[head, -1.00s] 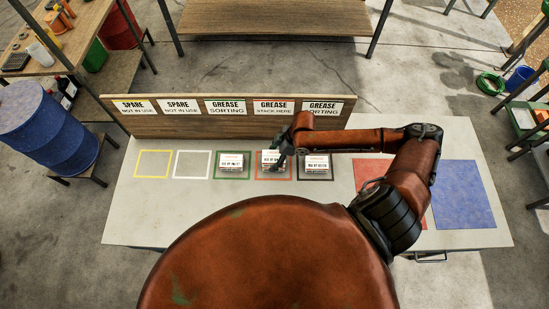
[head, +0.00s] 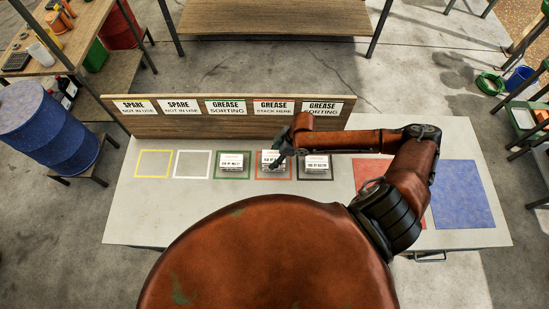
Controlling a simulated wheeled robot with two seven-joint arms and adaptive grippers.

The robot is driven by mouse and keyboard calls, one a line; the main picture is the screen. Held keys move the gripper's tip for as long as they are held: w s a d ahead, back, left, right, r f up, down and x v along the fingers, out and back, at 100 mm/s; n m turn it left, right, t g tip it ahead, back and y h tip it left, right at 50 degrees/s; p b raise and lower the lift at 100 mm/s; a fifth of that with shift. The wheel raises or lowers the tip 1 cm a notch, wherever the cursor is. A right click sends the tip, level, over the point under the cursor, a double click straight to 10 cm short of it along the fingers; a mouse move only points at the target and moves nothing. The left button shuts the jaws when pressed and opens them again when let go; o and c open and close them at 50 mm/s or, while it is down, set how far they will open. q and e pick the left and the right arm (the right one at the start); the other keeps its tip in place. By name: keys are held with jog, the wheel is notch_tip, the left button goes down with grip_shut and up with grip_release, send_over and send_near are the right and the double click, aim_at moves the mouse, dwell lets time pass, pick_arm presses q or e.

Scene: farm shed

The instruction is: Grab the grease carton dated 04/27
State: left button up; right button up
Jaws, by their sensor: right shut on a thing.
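Three white grease cartons stand in a row on the light table (head: 165,215). The left carton (head: 231,162) is in the green square, the middle carton (head: 270,158) in or over the red square and the right carton (head: 315,163) in the black square. Their printed dates are too small to read surely. My right gripper (head: 278,161) is at the middle carton and shut on it; the fingers partly cover its label. I cannot tell whether that carton is lifted. My left gripper is not in view.
A signboard (head: 228,124) stands behind the squares, with "Stack here" above the red one. The yellow square (head: 154,163) and white square (head: 192,164) are empty. A blue mat (head: 463,195) and a red mat (head: 372,170), partly behind my arm, lie at right.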

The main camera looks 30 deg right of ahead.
jog(key=c, duration=0.7)
jog(key=shift+o, duration=0.2)
